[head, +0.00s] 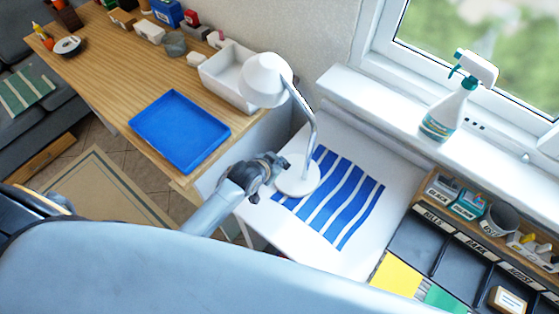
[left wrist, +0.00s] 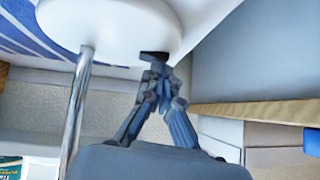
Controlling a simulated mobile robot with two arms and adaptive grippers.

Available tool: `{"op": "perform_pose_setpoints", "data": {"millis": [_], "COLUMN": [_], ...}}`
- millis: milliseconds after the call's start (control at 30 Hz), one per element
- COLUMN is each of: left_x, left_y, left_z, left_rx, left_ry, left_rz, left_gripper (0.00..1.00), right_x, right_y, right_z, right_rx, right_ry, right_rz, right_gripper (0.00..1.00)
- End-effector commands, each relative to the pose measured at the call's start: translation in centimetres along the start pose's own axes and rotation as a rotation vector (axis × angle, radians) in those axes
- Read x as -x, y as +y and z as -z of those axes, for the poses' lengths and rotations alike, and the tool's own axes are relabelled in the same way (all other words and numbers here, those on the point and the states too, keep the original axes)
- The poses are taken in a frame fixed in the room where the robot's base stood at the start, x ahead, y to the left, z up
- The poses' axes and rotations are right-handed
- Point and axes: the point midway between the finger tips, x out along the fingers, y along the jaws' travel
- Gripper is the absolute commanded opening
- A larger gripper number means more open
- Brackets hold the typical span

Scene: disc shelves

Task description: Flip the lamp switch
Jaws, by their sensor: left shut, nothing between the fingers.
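A white desk lamp (head: 265,80) with a round base stands on the white surface by the window, partly on a blue-and-white striped cloth (head: 345,205). Its base (head: 302,184) is at the left end of the cloth. My left gripper (head: 278,163) is shut and empty at the base's left edge. In the left wrist view the lamp base (left wrist: 105,22) and its metal post (left wrist: 76,110) show upside down. The left gripper (left wrist: 154,66) has its tips at the base's rim there; whether they touch it is unclear. My right gripper is not seen.
A wooden desk (head: 110,68) with a blue tray (head: 180,131) and a white bin (head: 227,78) is at the left. A spray bottle (head: 447,112) stands on the windowsill (head: 370,98). A compartment organizer (head: 413,240) is at the lower right.

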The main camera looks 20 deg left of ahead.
Motion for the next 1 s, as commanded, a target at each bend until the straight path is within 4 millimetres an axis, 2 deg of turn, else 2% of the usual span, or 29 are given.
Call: {"op": "perform_pose_setpoints", "data": {"millis": [367, 733, 1000], "left_x": [-0.4, -0.1, -0.1], "left_y": [-0.1, 1.4, 1.4], "left_z": [-0.5, -0.2, -0.1], "left_rx": [0.0, 0.001, 0.0], "left_ry": [-0.003, -0.004, -0.001], "left_rz": [-0.001, -0.004, -0.001], "left_gripper": [0.0, 0.0, 0.0], "right_x": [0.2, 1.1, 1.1], "right_y": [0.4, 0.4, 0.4], "right_z": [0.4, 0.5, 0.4], "right_rx": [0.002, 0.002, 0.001], "right_ry": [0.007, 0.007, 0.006], "right_rz": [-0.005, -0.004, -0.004], "right_gripper": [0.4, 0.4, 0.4]}}
